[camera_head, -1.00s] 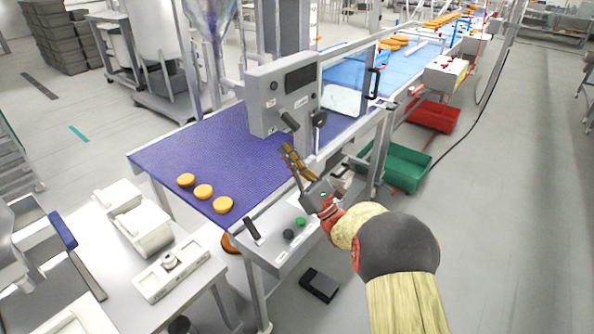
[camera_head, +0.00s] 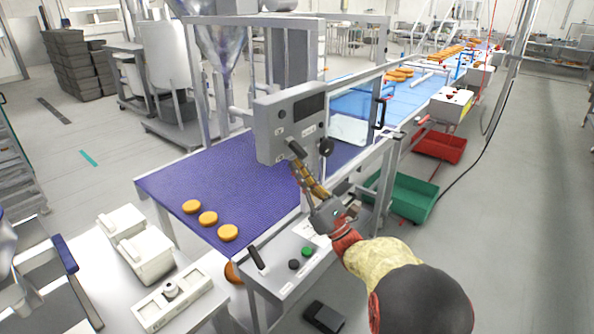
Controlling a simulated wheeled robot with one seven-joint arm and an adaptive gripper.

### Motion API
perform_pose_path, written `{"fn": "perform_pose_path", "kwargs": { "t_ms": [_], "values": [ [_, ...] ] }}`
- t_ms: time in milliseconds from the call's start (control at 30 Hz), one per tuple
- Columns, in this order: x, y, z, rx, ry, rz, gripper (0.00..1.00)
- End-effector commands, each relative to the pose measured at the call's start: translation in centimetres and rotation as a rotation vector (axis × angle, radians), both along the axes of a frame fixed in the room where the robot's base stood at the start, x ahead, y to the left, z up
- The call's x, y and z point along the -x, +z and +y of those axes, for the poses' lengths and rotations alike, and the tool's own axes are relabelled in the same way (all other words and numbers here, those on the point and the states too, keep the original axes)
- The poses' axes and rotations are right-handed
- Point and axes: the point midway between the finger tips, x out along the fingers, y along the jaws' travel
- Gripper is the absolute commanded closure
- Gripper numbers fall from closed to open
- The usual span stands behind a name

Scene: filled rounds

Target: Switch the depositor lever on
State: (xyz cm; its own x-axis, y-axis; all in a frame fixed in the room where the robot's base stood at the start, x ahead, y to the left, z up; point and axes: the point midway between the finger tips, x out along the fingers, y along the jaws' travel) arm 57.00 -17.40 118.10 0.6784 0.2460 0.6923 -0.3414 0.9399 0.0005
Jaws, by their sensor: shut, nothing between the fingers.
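The grey depositor control box (camera_head: 275,130) stands over the purple belt, with a dark screen. A short black lever (camera_head: 297,149) sticks out low on its front, slanting down to the right. A round black knob (camera_head: 326,147) is to its right. My gripper (camera_head: 298,166) is shut and empty, its yellowish fingers pointing up-left. Its tips are just below the lever and overlap or nearly overlap its lower end in the picture; I cannot tell whether they touch. The labels are too small to read.
A lower panel (camera_head: 283,280) carries another black handle (camera_head: 257,258), a green button (camera_head: 307,251) and a dark button (camera_head: 294,264). Several round buns lie on the purple belt (camera_head: 175,185). A green crate (camera_head: 413,199) and a red crate (camera_head: 440,147) stand on the floor at right.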

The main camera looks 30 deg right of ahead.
Motion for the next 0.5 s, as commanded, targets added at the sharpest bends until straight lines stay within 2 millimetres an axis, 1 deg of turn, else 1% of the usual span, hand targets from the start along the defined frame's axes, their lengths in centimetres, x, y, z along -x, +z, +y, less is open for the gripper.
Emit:
{"fn": "perform_pose_path", "kwargs": {
  "t_ms": [233,500],
  "values": [
    [0.21,0.63,-0.12,0.023,-0.001,0.059,1.0],
    [0.29,0.44,-0.16,0.04,-0.001,0.111,1.0]
  ]
}}
